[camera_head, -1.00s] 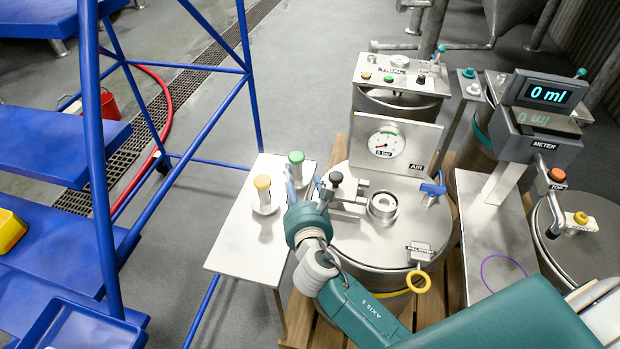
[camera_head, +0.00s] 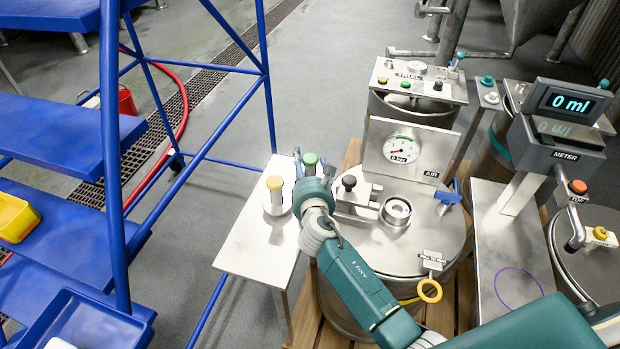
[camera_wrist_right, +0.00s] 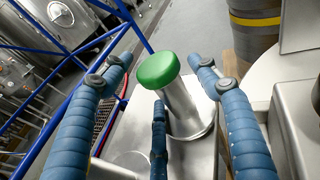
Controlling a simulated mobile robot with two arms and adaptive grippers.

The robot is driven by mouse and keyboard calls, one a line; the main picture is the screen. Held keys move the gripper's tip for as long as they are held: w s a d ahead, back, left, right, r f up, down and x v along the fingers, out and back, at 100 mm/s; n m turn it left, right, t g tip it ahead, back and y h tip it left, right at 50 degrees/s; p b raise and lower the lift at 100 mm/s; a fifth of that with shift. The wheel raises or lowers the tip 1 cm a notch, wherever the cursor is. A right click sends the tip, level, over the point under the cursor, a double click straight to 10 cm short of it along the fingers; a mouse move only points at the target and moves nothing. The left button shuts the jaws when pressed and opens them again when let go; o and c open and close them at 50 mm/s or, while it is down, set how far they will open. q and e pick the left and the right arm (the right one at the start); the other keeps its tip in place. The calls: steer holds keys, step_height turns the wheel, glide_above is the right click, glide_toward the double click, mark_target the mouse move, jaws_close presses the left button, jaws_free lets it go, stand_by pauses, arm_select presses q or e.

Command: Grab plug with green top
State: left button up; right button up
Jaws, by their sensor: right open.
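The plug with the green top (camera_head: 310,161) stands on a small metal side table (camera_head: 240,250), partly hidden behind my right wrist in the head view. In the right wrist view its green cap (camera_wrist_right: 158,70) and metal stem show upright between my fingers. My right gripper (camera_wrist_right: 155,85) is open, with blue ribbed fingers on both sides of the plug and one below it; none is clearly touching it. In the head view my right gripper (camera_head: 312,165) is at the plug, mostly hidden by my wrist. My left gripper is not in view.
A plug with a yellow top (camera_head: 274,185) stands close on the left on the same table. A metal drum with a black-knobbed clamp (camera_head: 349,184) and a pressure gauge (camera_head: 402,150) is on the right. Blue stairs (camera_head: 115,180) stand to the left.

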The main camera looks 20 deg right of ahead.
steer(key=shift+c, duration=0.2)
steer(key=shift+s, duration=0.1)
jaws_close()
steer(key=shift+r, duration=0.1)
